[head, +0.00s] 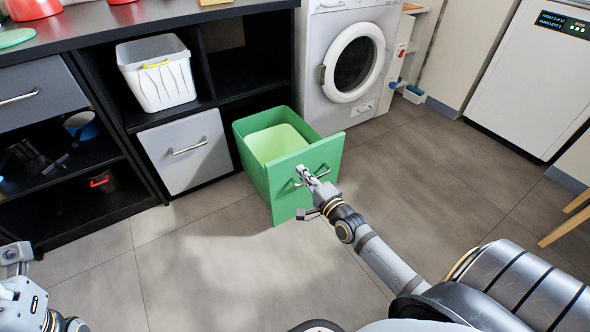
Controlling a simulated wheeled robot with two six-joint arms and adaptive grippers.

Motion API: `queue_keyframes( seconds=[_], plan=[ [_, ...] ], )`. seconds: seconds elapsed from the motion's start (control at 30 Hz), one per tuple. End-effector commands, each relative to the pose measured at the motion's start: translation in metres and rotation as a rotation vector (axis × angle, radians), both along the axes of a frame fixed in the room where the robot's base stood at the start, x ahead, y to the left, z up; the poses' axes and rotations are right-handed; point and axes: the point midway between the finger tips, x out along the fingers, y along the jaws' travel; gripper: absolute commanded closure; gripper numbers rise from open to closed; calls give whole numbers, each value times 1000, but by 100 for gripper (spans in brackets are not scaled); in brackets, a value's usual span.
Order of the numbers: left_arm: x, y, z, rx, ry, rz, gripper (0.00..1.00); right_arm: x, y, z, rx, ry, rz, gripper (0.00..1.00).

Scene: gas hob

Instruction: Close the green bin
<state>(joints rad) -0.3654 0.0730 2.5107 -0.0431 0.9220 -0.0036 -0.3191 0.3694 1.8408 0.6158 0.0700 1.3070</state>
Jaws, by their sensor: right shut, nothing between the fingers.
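The green bin (258,178) is a box-shaped drawer pulled out of the black cabinet at floor level, its top open and a paler green inside showing. Its front panel faces right and carries a metal handle (322,173). My right gripper (306,176) is at the front panel, by the handle. Its fingers are shut with nothing between them; whether they touch the handle or the panel I cannot tell. Part of my left arm with its gripper (16,254) shows at the lower left edge, far from the bin; its fingers are not clear.
The black cabinet (140,120) holds a white basket (157,75) and grey drawers, including a shut one (187,152) left of the bin. A washing machine (350,60) stands behind the bin. The tiled floor (200,265) in front is clear. A wooden leg (565,225) shows at right.

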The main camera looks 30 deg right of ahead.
Motion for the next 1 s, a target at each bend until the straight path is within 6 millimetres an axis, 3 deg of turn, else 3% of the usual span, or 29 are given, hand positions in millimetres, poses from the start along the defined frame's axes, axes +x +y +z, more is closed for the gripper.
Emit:
queue_keyframes(
  seconds=[0.1,0.3,0.77,1.0],
  plan=[
    [0,-1,-14,3,0,7,60,22,2,-4,0,-2,-1,100],
    [1,-2,-23,8,3,14,60,42,3,-2,1,-1,0,100],
    [1,0,-22,-3,2,19,60,46,4,-1,0,1,0,100],
    [2,-1,-36,2,2,21,60,66,5,-3,1,-2,-1,100]
  ],
)
